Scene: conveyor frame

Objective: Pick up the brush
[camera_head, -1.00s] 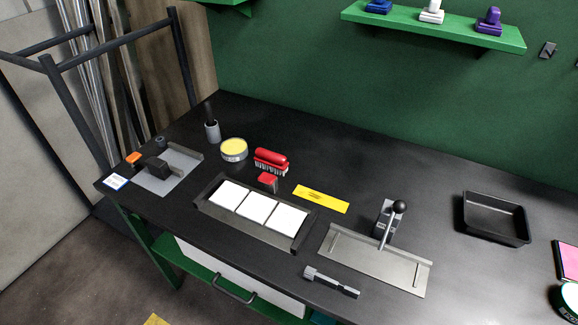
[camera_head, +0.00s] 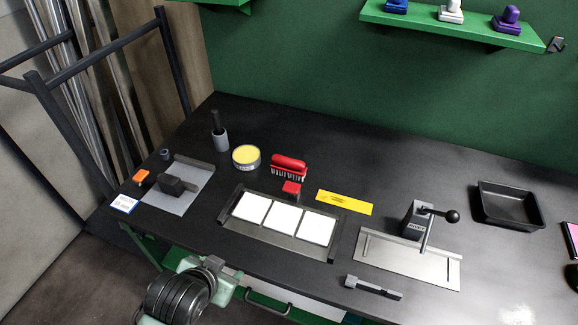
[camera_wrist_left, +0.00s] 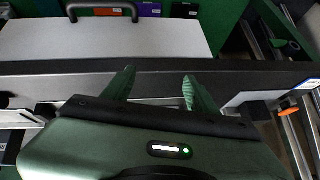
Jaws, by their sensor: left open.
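The brush (camera_head: 288,168) has a red handle on top and pale bristles below. It rests on the black bench behind the tray of white tiles, apart from my gripper. My left gripper (camera_head: 215,273) is low in the head view, in front of the bench near the drawer, well short of the brush. In the left wrist view its two green fingers (camera_wrist_left: 157,88) are spread with nothing between them. The brush is not visible in the left wrist view. My right gripper is not in view.
A red-topped block (camera_head: 291,188) sits between the brush and the tile tray (camera_head: 332,252). A yellow tin (camera_head: 246,156) stands left of the brush, a yellow strip (camera_head: 344,202) lies right. A lever press (camera_head: 413,222) and black bin (camera_head: 507,207) are farther right. The drawer handle (camera_head: 268,304) protrudes below.

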